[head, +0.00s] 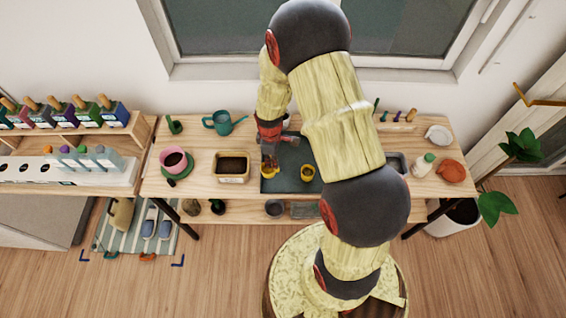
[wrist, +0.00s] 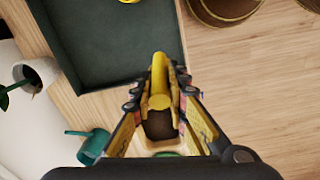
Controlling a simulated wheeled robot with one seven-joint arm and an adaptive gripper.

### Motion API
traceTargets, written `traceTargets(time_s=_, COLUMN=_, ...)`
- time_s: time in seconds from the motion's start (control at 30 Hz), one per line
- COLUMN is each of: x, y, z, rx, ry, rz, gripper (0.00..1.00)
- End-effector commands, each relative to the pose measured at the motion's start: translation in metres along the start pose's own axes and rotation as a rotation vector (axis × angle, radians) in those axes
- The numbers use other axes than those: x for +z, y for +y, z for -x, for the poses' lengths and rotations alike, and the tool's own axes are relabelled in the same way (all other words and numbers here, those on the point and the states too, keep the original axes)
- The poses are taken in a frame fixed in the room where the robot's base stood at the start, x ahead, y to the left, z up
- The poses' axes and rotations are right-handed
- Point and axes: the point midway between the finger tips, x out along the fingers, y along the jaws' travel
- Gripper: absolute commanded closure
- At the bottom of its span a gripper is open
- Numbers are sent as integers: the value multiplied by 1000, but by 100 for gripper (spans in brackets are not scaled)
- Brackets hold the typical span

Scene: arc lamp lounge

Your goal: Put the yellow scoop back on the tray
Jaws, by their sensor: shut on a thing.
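The yellow scoop (wrist: 159,72) is held between the fingers of my gripper (wrist: 160,98), with its rounded yellow part pointing away from the wrist. In the head view my gripper (head: 268,160) is low over the left side of the dark tray (head: 287,184), with yellow showing at its tips. The tray (wrist: 105,45) fills the upper left of the wrist view, and the scoop appears beside its near corner. I cannot tell whether the scoop touches anything. My arm hides part of the tray's right side in the head view.
A small yellow pot (head: 307,172) stands on the tray. A soil-filled tub (head: 232,167) is left of the tray. A teal watering can (head: 223,122) and a pink pot (head: 174,160) are farther left. A white bottle (head: 423,165) and an orange thing (head: 451,171) are at right.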

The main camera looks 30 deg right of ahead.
Motion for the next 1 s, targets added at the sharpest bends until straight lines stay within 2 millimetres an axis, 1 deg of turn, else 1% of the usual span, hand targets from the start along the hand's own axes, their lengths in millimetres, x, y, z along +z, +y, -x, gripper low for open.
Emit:
traceTargets(time_s=0.03, x=8, y=10, z=-5, rx=-2, ry=-1, rz=-6, gripper=100)
traceTargets(time_s=0.1, x=13, y=17, z=-20, rx=-4, ry=-2, rz=-4, gripper=100)
traceTargets(time_s=0.2, x=20, y=28, z=-38, rx=-4, ry=-2, rz=-3, gripper=100)
traceTargets(time_s=0.3, x=25, y=37, z=-50, rx=-2, ry=-1, rz=-2, gripper=100)
traceTargets(time_s=0.37, x=26, y=40, z=-55, rx=-1, ry=-1, rz=-2, gripper=100)
traceTargets(time_s=0.57, x=30, y=46, z=-64, rx=-1, ry=-1, rz=-1, gripper=100)
traceTargets(time_s=0.6, x=32, y=48, z=-67, rx=-1, ry=-1, rz=-1, gripper=100)
traceTargets(time_s=0.8, x=31, y=47, z=-92, rx=-1, ry=0, rz=0, gripper=100)
traceTargets(time_s=1.0, x=30, y=47, z=-96, rx=0, ry=0, rz=-1, gripper=100)
